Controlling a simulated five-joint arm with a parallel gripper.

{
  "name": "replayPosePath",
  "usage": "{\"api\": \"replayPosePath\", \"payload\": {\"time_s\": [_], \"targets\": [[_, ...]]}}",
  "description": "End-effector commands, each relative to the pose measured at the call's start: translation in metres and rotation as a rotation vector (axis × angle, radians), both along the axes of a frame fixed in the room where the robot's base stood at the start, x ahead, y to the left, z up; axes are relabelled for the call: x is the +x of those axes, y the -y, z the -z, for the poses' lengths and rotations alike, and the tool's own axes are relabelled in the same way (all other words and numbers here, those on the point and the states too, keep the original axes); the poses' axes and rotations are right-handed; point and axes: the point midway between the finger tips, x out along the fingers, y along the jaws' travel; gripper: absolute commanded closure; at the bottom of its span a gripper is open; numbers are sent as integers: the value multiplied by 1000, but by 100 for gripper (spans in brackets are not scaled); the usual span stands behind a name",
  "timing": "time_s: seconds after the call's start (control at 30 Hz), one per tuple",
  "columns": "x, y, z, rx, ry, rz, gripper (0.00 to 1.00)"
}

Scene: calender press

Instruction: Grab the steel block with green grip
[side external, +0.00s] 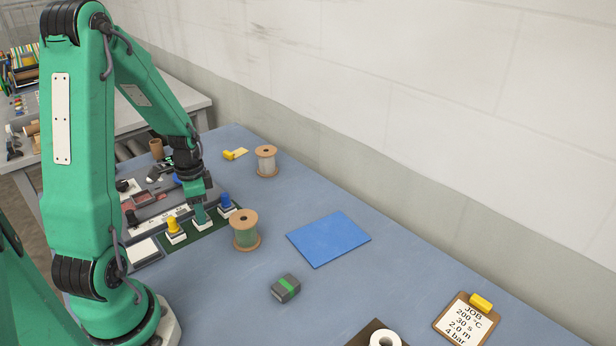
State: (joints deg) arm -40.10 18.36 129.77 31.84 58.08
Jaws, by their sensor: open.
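The steel block with the green grip (286,288) lies on the blue-grey table, front of centre. It is a small dark grey block with a green band across its middle. My gripper (200,212) is well to the left of it and farther back, open and pointing down over a dark green board (207,237). It is low over a white-based piece (203,226) between a yellow-topped piece (173,228) and a blue-topped piece (226,204). The fingertips are small here, and whether they touch that piece cannot be told.
A spool with green thread (246,231) stands between my gripper and the block. A pale spool (266,161) stands farther back. A blue sheet (328,239) lies right of the block, a clipboard (466,319) at front right. The table around the block is clear.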

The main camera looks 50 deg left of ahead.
Motion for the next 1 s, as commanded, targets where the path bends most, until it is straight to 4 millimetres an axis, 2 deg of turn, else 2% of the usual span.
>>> {"api": "replayPosePath", "payload": {"time_s": [0.4,0.43,0.6,0.67,1.0], "targets": [[0,0,0,0,0,0,55],[0,0,0,0,0,0,57],[0,0,0,0,0,0,91],[0,0,0,0,0,0,100],[0,0,-1,1,0,0,100]]}}
